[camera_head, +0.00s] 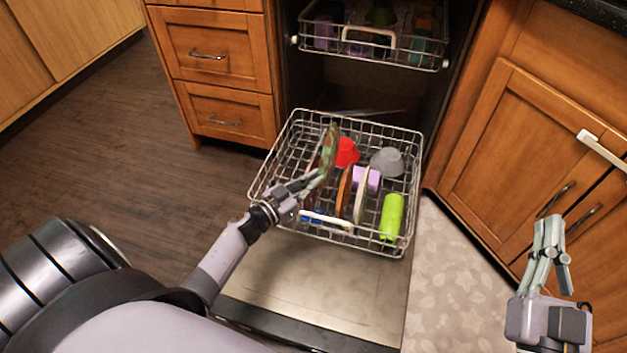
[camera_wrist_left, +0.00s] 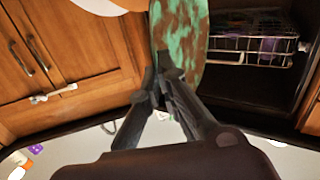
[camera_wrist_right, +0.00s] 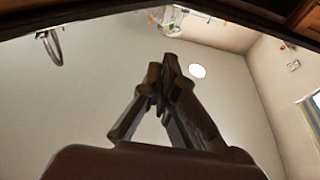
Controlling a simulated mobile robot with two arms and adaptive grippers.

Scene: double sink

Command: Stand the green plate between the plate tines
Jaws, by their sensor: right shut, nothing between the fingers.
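The green plate, mottled green and brown (camera_head: 329,148), is upright, seen nearly edge-on, above the left part of the lower dishwasher rack (camera_head: 283,142). My left gripper (camera_head: 319,179) is shut on its near edge; the left wrist view shows the plate (camera_wrist_left: 183,32) between the fingertips (camera_wrist_left: 167,68). I cannot tell whether its lower edge touches the rack. The plate tines are thin and partly hidden by the plate and my arm. My right gripper (camera_head: 551,225) is shut and empty, off to the right by the cabinets; its fingertips meet in the right wrist view (camera_wrist_right: 166,72).
In the lower rack are a brown plate (camera_head: 343,190), a white plate (camera_head: 361,197), a red bowl (camera_head: 346,152), a grey bowl (camera_head: 387,161), a purple item (camera_head: 372,179) and a lime-green cup (camera_head: 392,215). The loaded upper rack (camera_head: 392,57) hangs above. The open door (camera_head: 320,290) lies in front.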

